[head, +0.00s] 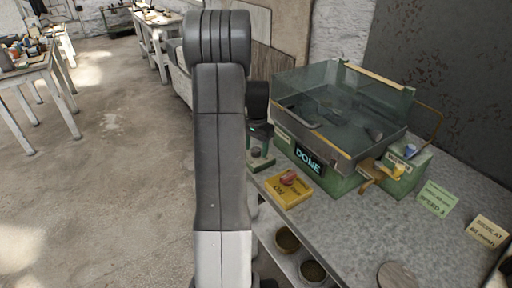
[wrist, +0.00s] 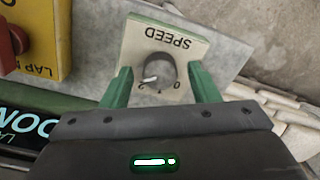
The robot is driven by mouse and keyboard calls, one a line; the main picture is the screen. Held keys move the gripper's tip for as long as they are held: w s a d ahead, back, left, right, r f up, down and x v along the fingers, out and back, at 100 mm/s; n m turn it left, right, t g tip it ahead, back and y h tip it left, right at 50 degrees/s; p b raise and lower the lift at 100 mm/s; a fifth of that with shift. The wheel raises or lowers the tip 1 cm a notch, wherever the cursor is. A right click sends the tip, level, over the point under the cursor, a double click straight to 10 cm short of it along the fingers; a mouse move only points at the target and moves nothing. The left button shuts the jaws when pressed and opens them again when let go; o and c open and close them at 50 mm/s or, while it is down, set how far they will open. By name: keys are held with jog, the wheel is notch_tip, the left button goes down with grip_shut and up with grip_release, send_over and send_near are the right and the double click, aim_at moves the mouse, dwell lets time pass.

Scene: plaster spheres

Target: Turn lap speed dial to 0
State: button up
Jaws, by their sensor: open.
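The speed dial (wrist: 158,72) is a grey round knob on a cream plate (wrist: 187,50) marked SPEED, upside down in the wrist view. Its white pointer aims to the lower left, away from the 0 at the plate's lower right. My gripper (wrist: 160,80) is open, with one green finger on each side of the knob. I cannot tell whether the fingers touch it. In the head view, my gripper (head: 259,132) is just above the small green dial box (head: 261,163), partly hidden by my arm.
A yellow box with a red knob (head: 288,177) stands close to the dial box.

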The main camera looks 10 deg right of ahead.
jog(key=shift+f, duration=0.2)
jog(key=shift+c, duration=0.4)
jog(key=c, duration=0.9)
